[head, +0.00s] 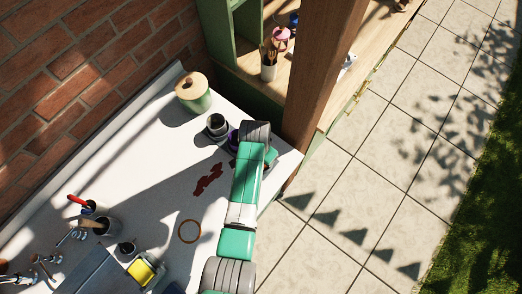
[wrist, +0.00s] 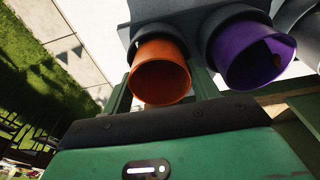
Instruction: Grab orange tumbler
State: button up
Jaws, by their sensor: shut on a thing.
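The orange tumbler (wrist: 160,72) shows in the wrist view with its open mouth toward the camera. Its far end sits in a ring of a dark grey holder (wrist: 196,14). My gripper (wrist: 163,88) has a green finger on either side of the tumbler and is shut on it. A purple tumbler (wrist: 250,52) sits in the ring to the right, close to the right finger. In the head view my arm hides the orange tumbler and my fingertips. The purple tumbler (head: 233,139) shows just left of my arm there.
A dark cup (head: 216,122) stands left of the purple tumbler on the white tabletop (head: 150,190). A green jar with a wooden lid (head: 193,92) is behind. A wooden post (head: 322,75) rises close to my wrist. An amber ring (head: 190,231) lies left of my arm.

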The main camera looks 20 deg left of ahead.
jog(key=shift+r, duration=0.6)
jog(key=s+r, duration=0.2)
jog(key=s, duration=0.6)
jog(key=s+d+r, duration=0.1)
jog(key=s+r, duration=0.1)
jog(key=s, duration=0.6)
jog(key=shift+d, duration=0.25)
